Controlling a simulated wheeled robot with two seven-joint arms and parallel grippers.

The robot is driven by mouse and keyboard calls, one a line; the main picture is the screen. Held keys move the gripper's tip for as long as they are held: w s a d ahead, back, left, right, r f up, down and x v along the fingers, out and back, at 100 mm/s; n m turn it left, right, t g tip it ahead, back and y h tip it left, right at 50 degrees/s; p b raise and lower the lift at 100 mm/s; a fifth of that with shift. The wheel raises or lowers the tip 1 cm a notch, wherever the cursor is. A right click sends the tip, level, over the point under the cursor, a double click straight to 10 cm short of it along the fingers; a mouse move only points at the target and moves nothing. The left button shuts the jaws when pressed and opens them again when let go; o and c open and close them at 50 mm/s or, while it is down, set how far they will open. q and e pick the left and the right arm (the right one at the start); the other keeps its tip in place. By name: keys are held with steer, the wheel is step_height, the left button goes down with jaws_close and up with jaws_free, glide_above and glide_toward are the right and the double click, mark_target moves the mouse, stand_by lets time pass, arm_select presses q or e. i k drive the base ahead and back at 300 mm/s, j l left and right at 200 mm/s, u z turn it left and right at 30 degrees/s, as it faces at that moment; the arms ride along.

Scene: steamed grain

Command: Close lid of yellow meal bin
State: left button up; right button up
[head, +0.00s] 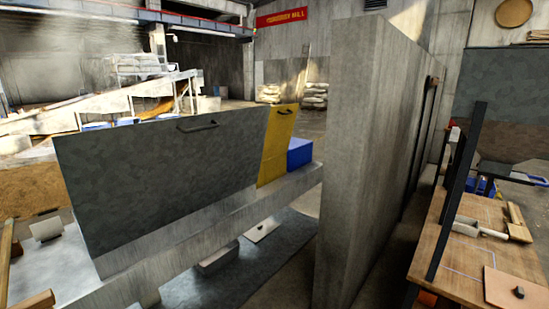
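A yellow panel (273,150) with a small dark handle near its top edge stands raised and slightly tilted, near the middle of the head view. It looks like the open lid of the yellow meal bin. The bin's body and opening cannot be made out. A wide grey panel (150,185) with a dark handle stands raised just left of it and adjoins it. Neither of my grippers shows in this view.
A blue box (299,152) sits right of the yellow panel. A thick concrete wall (352,150) rises to the right of the bins. Beyond it is a wooden workbench (455,255) with a dark upright post (460,190) and hand tools. Sacks (314,95) are stacked at the back.

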mark_target(283, 119)
steer(key=i+j, duration=0.25)
steer(key=i+j+z, duration=0.15)
steer(key=j, duration=0.35)
steer(key=i+j, duration=0.25)
steer(key=j, duration=0.15)
steer(key=z, duration=0.05)
